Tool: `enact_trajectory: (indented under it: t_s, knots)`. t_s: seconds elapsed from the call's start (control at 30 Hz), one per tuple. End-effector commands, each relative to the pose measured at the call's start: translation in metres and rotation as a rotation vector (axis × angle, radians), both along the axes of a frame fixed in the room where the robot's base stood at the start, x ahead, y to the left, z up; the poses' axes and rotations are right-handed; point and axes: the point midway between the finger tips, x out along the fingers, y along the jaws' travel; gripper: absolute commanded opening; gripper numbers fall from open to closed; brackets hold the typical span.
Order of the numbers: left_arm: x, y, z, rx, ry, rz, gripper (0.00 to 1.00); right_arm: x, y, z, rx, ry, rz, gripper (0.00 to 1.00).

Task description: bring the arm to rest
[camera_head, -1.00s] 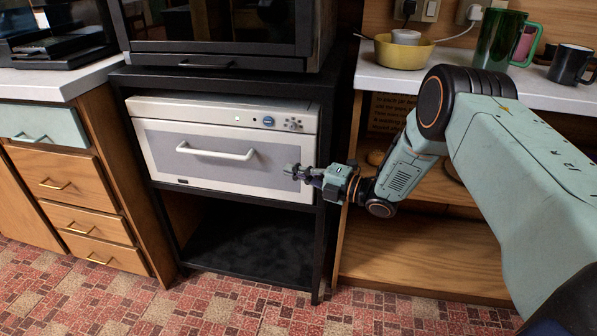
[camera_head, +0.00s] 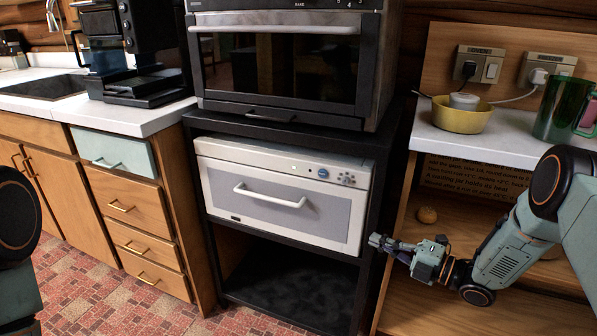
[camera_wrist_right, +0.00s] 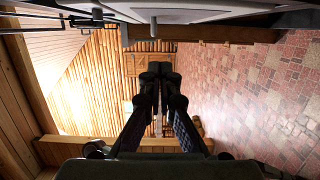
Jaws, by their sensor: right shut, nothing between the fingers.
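My right arm comes in from the right in the head view. Its gripper (camera_head: 382,244) is just right of and in front of the lower right corner of the white oven (camera_head: 215,182), beside the black rack. In the right wrist view the two fingers (camera_wrist_right: 160,72) are together with nothing between them. The gripper is shut and empty. A dark and teal part of my left arm shows at the left edge of the head view, but its gripper is out of view.
The black rack (camera_head: 377,190) holds the white oven, with a larger dark oven (camera_head: 285,65) above. Drawers (camera_head: 125,205) are at left. The tiled floor (camera_head: 90,290) is clear.

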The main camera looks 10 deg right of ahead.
Motion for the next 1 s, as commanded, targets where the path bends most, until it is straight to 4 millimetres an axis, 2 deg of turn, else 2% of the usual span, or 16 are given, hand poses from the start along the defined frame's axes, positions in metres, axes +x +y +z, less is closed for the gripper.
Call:
enact_trajectory:
  t_s: [0.17, 0.23, 0.3, 0.37, 0.47, 0.57, 0.6, 0.73, 0.87, 0.9, 1.0]
  knots:
    - [0.0, 0.0, 0.0, 0.0, 0.0, 0.0, 0.34, 0.003, -0.005, -0.007, 0.086, 0.113, -0.034, 0.0]
    - [0.0, 0.0, 0.0, 0.0, 0.0, 0.0, 0.34, 0.004, -0.012, -0.02, 0.184, 0.239, -0.116, 0.0]
    - [0.0, 0.0, 0.0, 0.0, 0.0, 0.0, 0.34, 0.0, -0.016, -0.041, 0.32, 0.402, -0.227, 0.0]
    - [0.0, 0.0, 0.0, 0.0, 0.0, 0.0, 0.34, -0.008, -0.011, -0.061, 0.446, 0.556, -0.327, 0.0]
    - [0.0, 0.0, 0.003, 0.0, 0.0, 0.0, 0.34, -0.034, 0.005, -0.097, 0.649, 0.82, -0.507, 0.0]
    - [0.0, 0.0, 0.007, 0.0, 0.0, 0.0, 0.34, -0.077, 0.027, -0.13, 0.829, 1.078, -0.709, 0.0]
    - [0.0, 0.0, 0.008, 0.0, 0.0, 0.0, 0.34, -0.098, 0.036, -0.142, 0.89, 1.173, -0.798, 0.0]
    - [0.0, 0.0, 0.013, 0.0, 0.0, 0.0, 0.34, -0.176, 0.063, -0.165, 1.023, 1.426, -1.094, 0.0]
    - [0.0, 0.0, 0.018, 0.0, 0.0, 0.0, 0.34, -0.259, 0.081, -0.168, 1.062, 1.591, -1.389, 0.0]
    - [0.0, 0.0, 0.02, 0.0, 0.0, 0.0, 0.34, -0.284, 0.084, -0.165, 1.056, 1.625, -1.476, 0.0]
    - [0.0, 0.0, 0.024, 0.0, 0.0, 0.0, 0.34, -0.339, 0.089, -0.153, 1.002, 1.679, -1.658, 0.0]
